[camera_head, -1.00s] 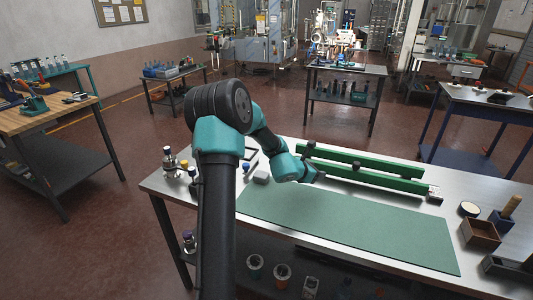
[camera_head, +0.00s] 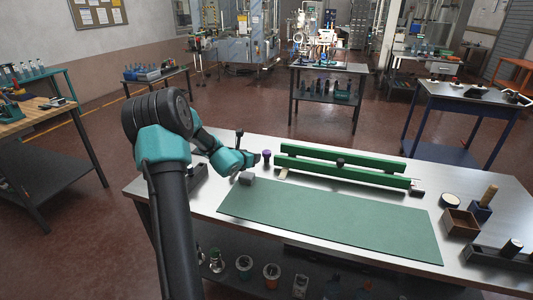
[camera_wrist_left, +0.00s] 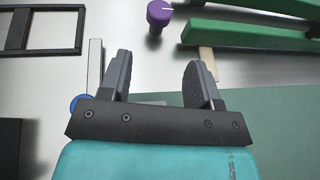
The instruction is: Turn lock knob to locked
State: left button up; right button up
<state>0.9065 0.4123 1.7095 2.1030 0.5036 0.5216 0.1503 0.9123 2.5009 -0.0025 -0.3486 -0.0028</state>
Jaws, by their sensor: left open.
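A round purple knob (camera_head: 267,154) with a dark stem stands on the metal bench by the left end of the green rails (camera_head: 342,171). In the left wrist view the purple knob (camera_wrist_left: 158,14) shows a white line on its top. My left gripper (camera_head: 256,159) is just left of the knob in the head view. In the wrist view my left gripper (camera_wrist_left: 158,65) is open and empty, with the knob beyond its fingertips and apart from them. A black knob (camera_head: 340,162) sits between the rails. My right gripper is not in view.
A green mat (camera_head: 330,220) lies in front of the rails, clear. A black frame (camera_wrist_left: 45,30) lies at the wrist view's upper left. A wooden box (camera_head: 461,223) and a round-lidded jar (camera_head: 450,200) stand at the right.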

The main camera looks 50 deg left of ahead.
aim_at(266, 152)
pick_arm(q)
jog(key=x, duration=1.6)
jog(key=shift+s, duration=0.1)
jog(key=c, duration=0.6)
